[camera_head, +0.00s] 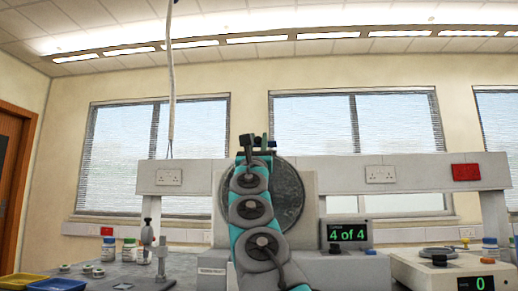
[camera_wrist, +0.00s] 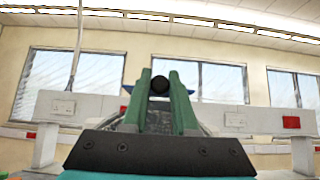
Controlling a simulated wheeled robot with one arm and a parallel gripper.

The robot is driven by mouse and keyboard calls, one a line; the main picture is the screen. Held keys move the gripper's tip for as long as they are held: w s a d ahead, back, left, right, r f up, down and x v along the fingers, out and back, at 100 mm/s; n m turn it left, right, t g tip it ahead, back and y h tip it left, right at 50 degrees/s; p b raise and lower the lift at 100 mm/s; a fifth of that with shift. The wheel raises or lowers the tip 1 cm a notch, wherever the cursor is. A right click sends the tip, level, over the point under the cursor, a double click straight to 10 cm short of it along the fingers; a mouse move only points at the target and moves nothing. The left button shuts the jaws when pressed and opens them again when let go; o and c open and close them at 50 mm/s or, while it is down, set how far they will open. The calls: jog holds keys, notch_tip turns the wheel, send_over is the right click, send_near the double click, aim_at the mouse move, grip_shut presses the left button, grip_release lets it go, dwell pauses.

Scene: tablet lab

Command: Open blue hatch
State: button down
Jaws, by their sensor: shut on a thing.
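My gripper (camera_wrist: 160,80) is raised, with its two green fingers upright in the wrist view. They are shut on a dark round knob (camera_wrist: 160,86) between their tips. Small blue edges, perhaps of the blue hatch (camera_wrist: 126,88), show on both sides of the fingers; most of it is hidden. In the head view my gripper (camera_head: 257,142) is at the top of a large round grey drum (camera_head: 288,192), and my arm covers the drum's left part. I cannot tell how far the hatch is open.
A counter display reading "4 of 4" (camera_head: 346,233) stands right of the drum. A balance (camera_head: 450,268) is at the lower right. Bottles (camera_head: 129,249), small dishes (camera_head: 88,270) and yellow and blue trays (camera_head: 22,284) are at the left. A pale shelf beam (camera_head: 345,172) runs behind.

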jog(key=shift+s, duration=0.45)
jog(key=c, duration=0.7)
grip_release()
jog(key=shift+f, duration=0.1)
jog(key=b+v, duration=0.6)
jog(key=v, duration=0.1)
jog(key=shift+s+f+b, duration=0.2)
jog(key=shift+s+b, duration=0.1)
